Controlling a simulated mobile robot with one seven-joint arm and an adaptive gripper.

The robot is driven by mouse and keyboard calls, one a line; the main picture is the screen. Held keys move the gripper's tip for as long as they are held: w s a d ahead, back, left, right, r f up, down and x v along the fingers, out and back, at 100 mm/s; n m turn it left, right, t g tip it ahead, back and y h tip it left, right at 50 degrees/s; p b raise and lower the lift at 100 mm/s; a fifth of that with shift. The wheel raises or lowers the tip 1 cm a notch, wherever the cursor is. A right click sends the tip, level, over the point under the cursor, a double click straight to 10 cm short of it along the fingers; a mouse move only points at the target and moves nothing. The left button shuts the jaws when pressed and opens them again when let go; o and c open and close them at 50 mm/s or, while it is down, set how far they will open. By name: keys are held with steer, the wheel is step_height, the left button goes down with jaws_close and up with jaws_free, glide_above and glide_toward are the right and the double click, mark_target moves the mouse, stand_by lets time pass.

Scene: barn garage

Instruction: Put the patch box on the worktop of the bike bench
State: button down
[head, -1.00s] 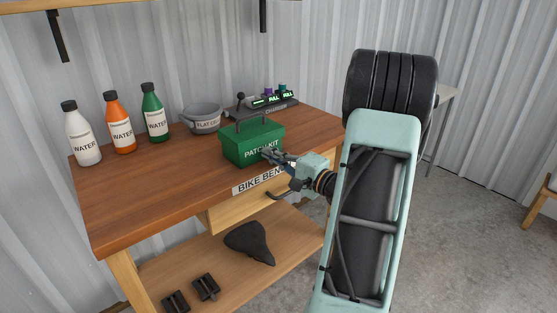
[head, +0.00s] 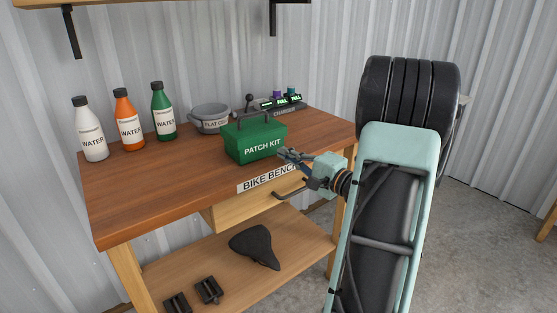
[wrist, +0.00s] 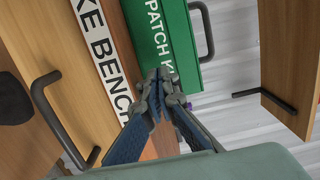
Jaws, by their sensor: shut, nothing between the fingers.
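The green patch box (head: 254,140), labelled PATCH KIT, sits upright on the brown worktop (head: 170,190) of the bike bench, near its front edge. It also shows in the wrist view (wrist: 160,35). My gripper (head: 282,153) is shut and empty at the box's lower right front corner, above the BIKE BENCH label. In the wrist view my gripper's fingertips (wrist: 158,76) are together, overlapping the box's lower edge in the picture. Whether they touch the box I cannot tell.
Three water bottles, white (head: 90,130), orange (head: 127,120) and green (head: 162,112), stand at the back left. A grey bowl (head: 210,118) and a charger (head: 283,104) are behind the box. A drawer handle (head: 289,193) sticks out below. The worktop's left front is clear.

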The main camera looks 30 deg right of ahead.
steer(key=s+d, duration=0.1)
steer(key=s, duration=0.8)
steer(key=shift+d+p, duration=0.25)
steer(key=shift+p, duration=0.15)
steer(key=shift+s, duration=0.1)
